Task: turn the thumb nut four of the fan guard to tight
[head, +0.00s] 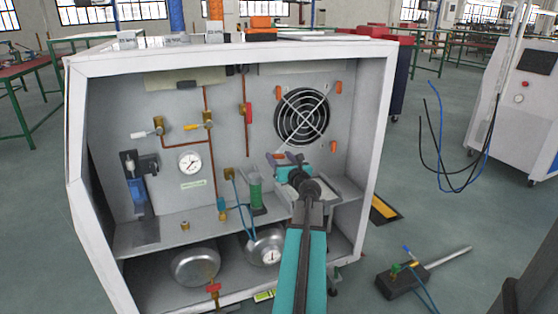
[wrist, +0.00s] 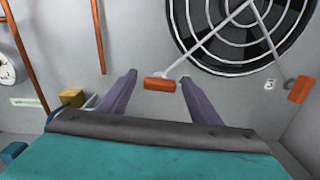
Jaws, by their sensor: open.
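The fan guard (head: 302,117) is a round wire grille with crossed bars on the back panel of the cabinet; its lower part shows in the wrist view (wrist: 219,43). Orange thumb nuts sit at its corners: upper left (head: 277,90), upper right (head: 337,90), lower right (head: 333,146) and lower left (wrist: 159,84). The lower-left nut lies roughly level; the lower-right one (wrist: 300,89) stands steeply. My gripper (wrist: 159,79) is open and empty, its purple fingers framing the lower-left nut. Contact is not visible.
A shelf (head: 170,236) runs below, with a green cylinder (head: 256,190) left of my arm. A gauge (head: 190,162), copper pipes and valves occupy the panel's left side. The cabinet's right wall (head: 372,140) stands close to the guard.

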